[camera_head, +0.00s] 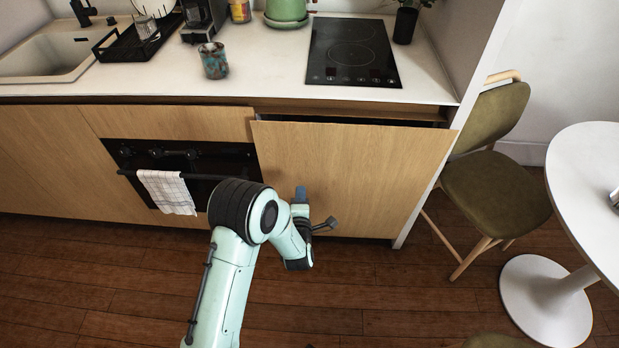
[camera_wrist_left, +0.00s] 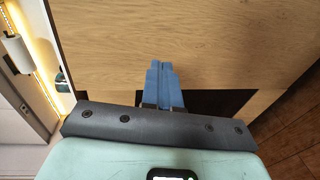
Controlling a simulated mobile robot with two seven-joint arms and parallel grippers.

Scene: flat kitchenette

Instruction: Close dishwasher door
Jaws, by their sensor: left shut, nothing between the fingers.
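The dishwasher door (camera_head: 350,165) is the wooden panel under the cooktop. It is nearly upright, its top edge tilted slightly out, with a dark gap (camera_head: 345,119) between that edge and the counter. My left gripper (camera_head: 301,194) is in front of the door's lower left part, its blue fingers shut and empty. In the left wrist view the shut fingers (camera_wrist_left: 163,80) lie over the wooden door front (camera_wrist_left: 215,40). I cannot tell whether the fingertips touch the panel. My right gripper is not in view.
An oven (camera_head: 190,160) with a hanging towel (camera_head: 167,192) is left of the door. A green chair (camera_head: 495,195) and a round white table (camera_head: 590,180) stand at the right. The white counter (camera_head: 270,75) holds a cup (camera_head: 213,61) and a cooktop (camera_head: 352,52). Wooden floor in front is clear.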

